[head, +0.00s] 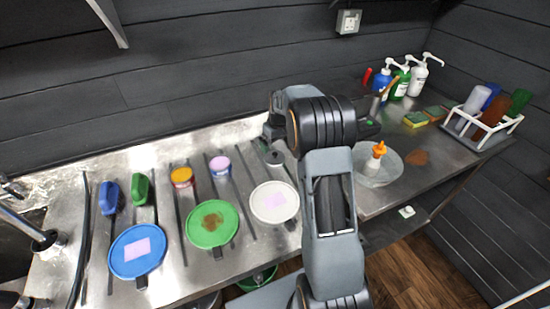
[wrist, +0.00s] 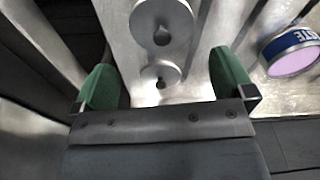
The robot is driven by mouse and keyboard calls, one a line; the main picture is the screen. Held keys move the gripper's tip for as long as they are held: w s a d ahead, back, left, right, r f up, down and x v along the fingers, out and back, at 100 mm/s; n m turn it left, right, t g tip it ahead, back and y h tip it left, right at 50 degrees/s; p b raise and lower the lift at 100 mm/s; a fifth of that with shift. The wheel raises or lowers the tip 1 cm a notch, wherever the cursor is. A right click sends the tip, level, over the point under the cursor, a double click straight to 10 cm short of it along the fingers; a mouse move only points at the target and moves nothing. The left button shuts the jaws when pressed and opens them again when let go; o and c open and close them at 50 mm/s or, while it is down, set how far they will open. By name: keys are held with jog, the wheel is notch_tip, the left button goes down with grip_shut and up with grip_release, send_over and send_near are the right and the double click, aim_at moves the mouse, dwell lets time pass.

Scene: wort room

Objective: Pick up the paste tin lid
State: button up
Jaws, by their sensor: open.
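A grey metal lid (head: 274,158) with a small dark knob lies on the steel counter in the head view, just left of my arm. In the wrist view a large round grey disc (wrist: 160,15) with a knob shows ahead of the fingers. A smaller pale disc (wrist: 160,72) shows between them; I cannot tell whether it is a reflection. The paste tin (head: 220,166), blue-labelled with lilac contents, stands open to the lid's left; it also shows in the wrist view (wrist: 291,52). My gripper (wrist: 162,78) is open, its green fingers apart with nothing held.
An orange tin (head: 182,177) stands left of the paste tin. Blue (head: 137,250), green (head: 212,224) and white (head: 274,202) round boards lie in front. A glass bowl with an orange-topped bottle (head: 376,160) is right of my arm. A dark wall closes the back.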

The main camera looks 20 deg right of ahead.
aim_at(275, 154)
jog(key=shift+w+a+f+p, duration=0.15)
jog(key=shift+f+p, duration=0.1)
jog(key=shift+f, duration=1.35)
jog(key=shift+w+a+f+p, duration=0.15)
jog(key=shift+f+p, duration=0.1)
jog(key=shift+f, duration=1.35)
jog(key=shift+d, duration=0.1)
jog(key=c, duration=0.7)
